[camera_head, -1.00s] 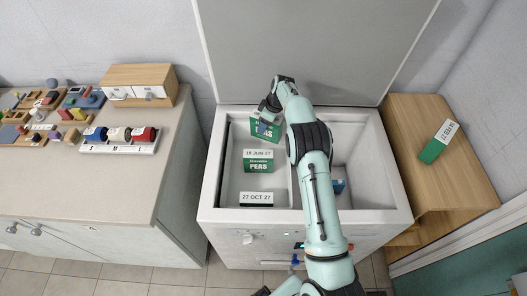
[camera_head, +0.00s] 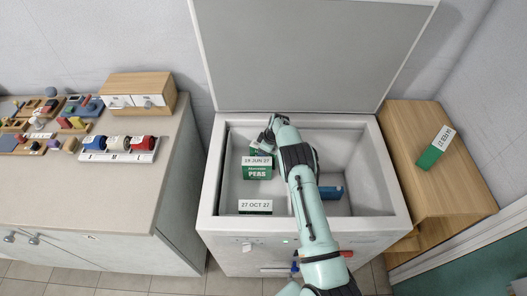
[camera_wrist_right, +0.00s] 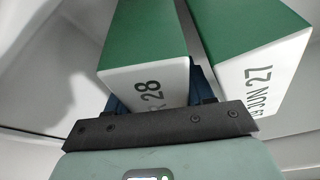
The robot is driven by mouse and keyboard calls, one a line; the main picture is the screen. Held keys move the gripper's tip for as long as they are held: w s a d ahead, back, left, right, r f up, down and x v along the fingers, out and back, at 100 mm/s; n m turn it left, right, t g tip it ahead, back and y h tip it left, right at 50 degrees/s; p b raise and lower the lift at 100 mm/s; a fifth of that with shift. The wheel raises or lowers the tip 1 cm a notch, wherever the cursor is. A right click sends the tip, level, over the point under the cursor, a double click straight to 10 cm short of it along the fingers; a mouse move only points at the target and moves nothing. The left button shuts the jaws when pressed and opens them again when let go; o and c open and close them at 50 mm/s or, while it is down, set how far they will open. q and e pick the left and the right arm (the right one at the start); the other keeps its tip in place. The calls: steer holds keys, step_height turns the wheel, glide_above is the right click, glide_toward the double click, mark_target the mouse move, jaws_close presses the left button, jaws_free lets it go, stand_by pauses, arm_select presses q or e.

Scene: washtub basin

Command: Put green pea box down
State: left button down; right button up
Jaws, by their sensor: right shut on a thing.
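A green pea box with a white date label (camera_wrist_right: 152,88) is in my right gripper (camera_wrist_right: 157,97), between its dark blue fingers. In the head view the gripper (camera_head: 268,140) is low at the back left of the washtub basin (camera_head: 208,190). There the held box (camera_head: 256,152) shows only a little, behind another green pea box (camera_head: 257,172) labelled JUN 27. That second box stands close beside the held one in the right wrist view (camera_wrist_right: 245,30). Whether the held box touches the basin floor cannot be told. My left gripper is out of view.
A third box labelled 27 OCT 27 (camera_head: 255,206) is at the front left of the basin. A blue object (camera_head: 330,192) lies in the right part. A raised lid (camera_head: 305,55) stands behind. Another green and white box (camera_head: 435,148) lies on the wooden shelf (camera_head: 405,130) at right.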

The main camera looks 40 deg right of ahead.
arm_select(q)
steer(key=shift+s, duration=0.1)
arm_select(e)
steer(key=o, duration=1.1)
steer(key=shift+f, duration=0.15)
steer(key=b+v, duration=0.1)
steer(key=v, duration=1.1)
steer(key=shift+s, duration=0.1)
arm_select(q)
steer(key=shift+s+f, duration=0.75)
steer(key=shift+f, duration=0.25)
